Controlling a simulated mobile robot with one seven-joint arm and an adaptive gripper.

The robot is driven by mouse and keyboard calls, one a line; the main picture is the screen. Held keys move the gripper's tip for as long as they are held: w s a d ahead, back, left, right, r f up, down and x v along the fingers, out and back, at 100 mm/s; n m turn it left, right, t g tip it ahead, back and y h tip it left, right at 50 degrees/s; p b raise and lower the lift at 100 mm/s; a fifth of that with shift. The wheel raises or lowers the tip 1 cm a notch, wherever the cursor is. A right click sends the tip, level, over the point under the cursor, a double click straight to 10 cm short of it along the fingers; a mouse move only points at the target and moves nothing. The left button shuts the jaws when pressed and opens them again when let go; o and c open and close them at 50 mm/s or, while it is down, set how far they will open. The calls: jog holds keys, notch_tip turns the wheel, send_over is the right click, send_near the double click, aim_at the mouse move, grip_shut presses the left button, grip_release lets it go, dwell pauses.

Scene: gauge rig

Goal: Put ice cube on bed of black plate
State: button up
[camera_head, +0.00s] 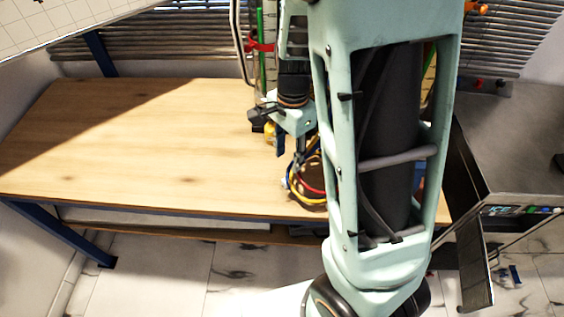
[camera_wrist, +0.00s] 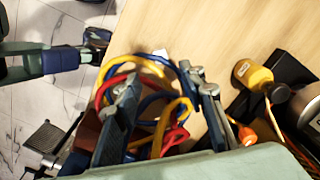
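My gripper (camera_wrist: 160,80) is open in the wrist view, its two grey fingers apart. A bundle of red, yellow and blue cables or hoses (camera_wrist: 163,127) shows between and beyond the fingers; I cannot tell whether they touch it. In the head view my gripper is partly hidden by my arm, over the right part of the wooden table. A small whitish piece (camera_wrist: 161,54) lies by the bundle, too small to identify as the ice cube. A black flat object (camera_wrist: 289,70) lies at the right in the wrist view; I cannot tell whether it is the black plate.
The wooden table (camera_head: 150,140) is bare on its left and middle. The coloured bundle also shows near the table's front edge (camera_head: 305,185). A yellow cylinder (camera_wrist: 253,75) and an orange-tipped item (camera_wrist: 244,133) stand close on the right. A grey cabinet (camera_head: 515,150) adjoins the table's right side.

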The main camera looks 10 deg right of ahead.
aim_at(288, 179)
notch_tip(288, 179, down, 10)
jog(key=shift+w+f+b, duration=0.1)
jog(key=shift+f+b, duration=0.15)
jog(key=shift+b, duration=0.65)
jog(key=c, duration=0.9)
jog(key=shift+r, duration=0.25)
